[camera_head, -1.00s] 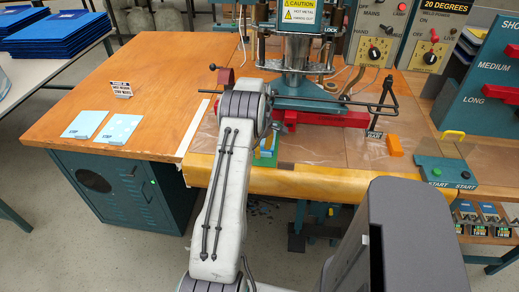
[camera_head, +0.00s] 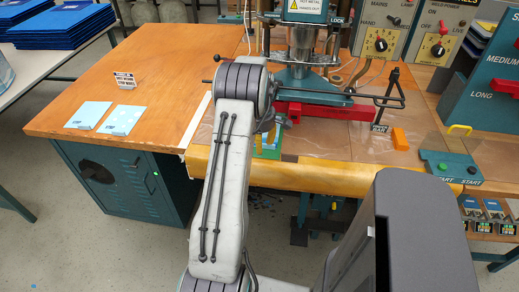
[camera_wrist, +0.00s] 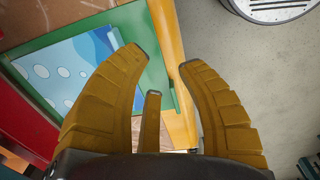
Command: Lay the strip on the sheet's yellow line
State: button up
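My gripper (camera_wrist: 160,60) has mustard-coloured segmented fingers. They stand apart in the wrist view with nothing between their tips, and a shorter mustard piece with a grey tip sits between them lower down. A blue sheet (camera_wrist: 62,75) with pale dots and a wavy pattern lies inside a green frame (camera_wrist: 155,65) to the left of and below the fingers. Part of the frame (camera_head: 267,152) also shows in the head view, partly behind my arm. My gripper (camera_head: 268,134) is above it there, partly hidden. I cannot make out a yellow line on the sheet or a loose strip.
The press (camera_head: 305,80) stands behind, with a red bar (camera_head: 330,112) in front. An orange block (camera_head: 400,139) and a green START box (camera_head: 448,167) are to the right. Two pale blue cards (camera_head: 88,115) and a small sign (camera_head: 124,80) lie on the wooden table, otherwise clear at left.

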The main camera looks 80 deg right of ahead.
jog(key=shift+s+a+r+b, duration=0.1)
jog(key=shift+a+r+b, duration=0.2)
jog(key=shift+a, duration=0.65)
jog(key=shift+s+a+r+b, duration=0.15)
jog(key=shift+a+r, duration=0.25)
jog(key=shift+a, duration=0.5)
